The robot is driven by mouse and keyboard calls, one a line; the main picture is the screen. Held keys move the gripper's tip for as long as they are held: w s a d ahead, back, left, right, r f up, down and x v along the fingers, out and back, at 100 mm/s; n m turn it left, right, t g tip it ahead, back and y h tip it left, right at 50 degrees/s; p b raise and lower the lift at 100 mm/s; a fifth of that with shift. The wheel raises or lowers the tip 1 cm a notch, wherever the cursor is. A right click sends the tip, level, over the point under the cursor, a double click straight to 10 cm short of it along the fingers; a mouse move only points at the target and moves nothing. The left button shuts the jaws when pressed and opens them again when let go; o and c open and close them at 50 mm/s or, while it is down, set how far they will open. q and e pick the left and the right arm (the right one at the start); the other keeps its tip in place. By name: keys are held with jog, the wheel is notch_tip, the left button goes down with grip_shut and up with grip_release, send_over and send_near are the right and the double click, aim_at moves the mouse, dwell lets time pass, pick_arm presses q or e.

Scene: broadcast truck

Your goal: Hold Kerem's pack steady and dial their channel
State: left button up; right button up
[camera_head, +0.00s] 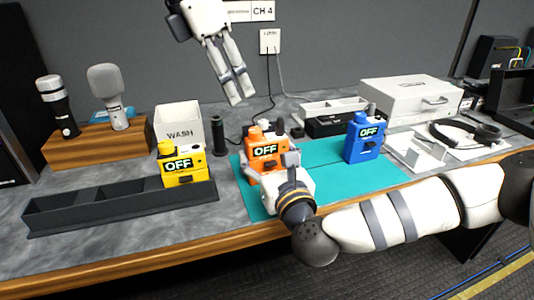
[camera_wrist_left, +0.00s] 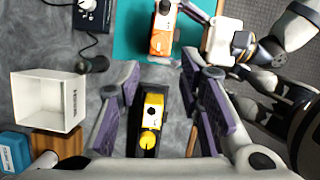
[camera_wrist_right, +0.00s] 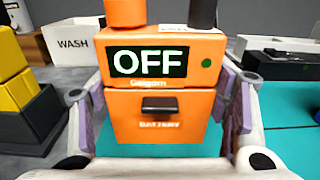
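An orange pack (camera_head: 265,152) with an OFF display stands upright on the teal mat. My right gripper (camera_head: 272,168) has one finger on each side of it, and both pads appear to touch it. In the right wrist view the orange pack's front (camera_wrist_right: 155,120) fills the middle, with small lettering I cannot read surely. A yellow pack (camera_head: 184,166) reading OFF stands in the dark tray's right compartment. A blue pack (camera_head: 364,138) reading OFF stands on the mat's right. My left gripper (camera_head: 239,98) is open and empty, high above the table; its fingers are spread in the left wrist view.
The dark tray (camera_head: 90,207) has empty compartments left of the yellow pack. A white WASH box (camera_head: 179,124), a wooden block (camera_head: 92,149) with microphones and a black cylinder (camera_head: 219,137) stand behind. Headphones (camera_head: 465,133) lie right. A wall sign (camera_head: 262,11) reads CH 4, partly hidden.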

aim_at(254, 130)
pick_arm(q)
jog(key=shift+o, duration=1)
jog(key=s+d+r+m+t+y, duration=0.1)
jog(key=s+d+m+t+y, duration=0.15)
jog(key=m, duration=2.35)
jog(key=x, duration=1)
jog(key=shift+f, duration=0.3)
jog(key=shift+c, duration=0.2)
grip_shut()
